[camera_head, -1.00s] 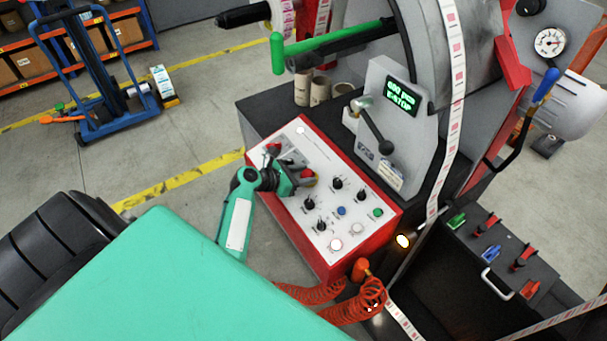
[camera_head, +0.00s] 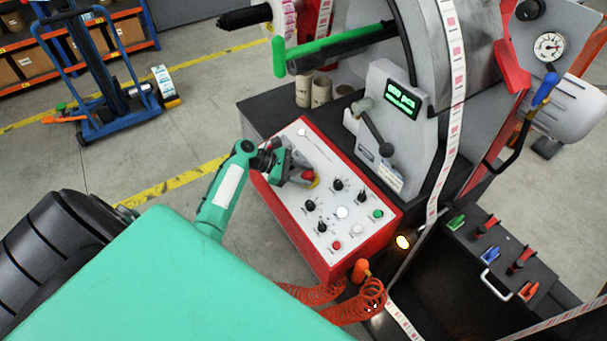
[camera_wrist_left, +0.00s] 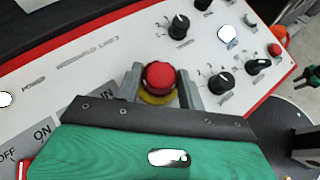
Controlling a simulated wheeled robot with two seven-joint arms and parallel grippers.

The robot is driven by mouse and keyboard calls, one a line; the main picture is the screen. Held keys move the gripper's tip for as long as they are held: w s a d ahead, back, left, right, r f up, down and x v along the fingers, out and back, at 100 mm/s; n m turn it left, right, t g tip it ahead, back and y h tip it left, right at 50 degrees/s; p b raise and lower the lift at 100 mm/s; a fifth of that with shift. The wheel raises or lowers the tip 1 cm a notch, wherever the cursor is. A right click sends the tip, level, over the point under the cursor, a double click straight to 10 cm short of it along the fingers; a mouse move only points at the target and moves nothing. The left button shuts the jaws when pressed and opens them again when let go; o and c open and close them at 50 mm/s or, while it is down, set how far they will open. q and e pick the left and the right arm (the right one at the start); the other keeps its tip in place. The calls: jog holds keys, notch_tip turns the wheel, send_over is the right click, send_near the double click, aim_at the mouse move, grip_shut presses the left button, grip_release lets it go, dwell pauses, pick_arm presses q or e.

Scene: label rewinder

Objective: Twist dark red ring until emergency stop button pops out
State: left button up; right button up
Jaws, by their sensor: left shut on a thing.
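The red emergency stop button (camera_head: 310,176) sits on the white top of the control panel. In the left wrist view the button (camera_wrist_left: 160,75) has a darker red rim around its head and a yellow base plate (camera_wrist_left: 156,98) under it. My left gripper (camera_head: 301,176) reaches in from the left, with its grey fingers (camera_wrist_left: 160,84) on either side of the button, shut on its dark red ring. The fingers hide part of the button in the head view.
The panel (camera_head: 318,222) has several black knobs and coloured buttons near the gripper. A green-lit display (camera_head: 402,99) and a lever (camera_head: 375,130) stand behind it. An orange coiled hose (camera_head: 352,302) hangs at the panel's front.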

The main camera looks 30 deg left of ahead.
dwell(0.5)
pick_arm(q)
jog(key=o, duration=1)
jog(key=shift+b+v, duration=1.65)
jog(key=shift+v, duration=5.2)
jog(key=shift+a, duration=0.15)
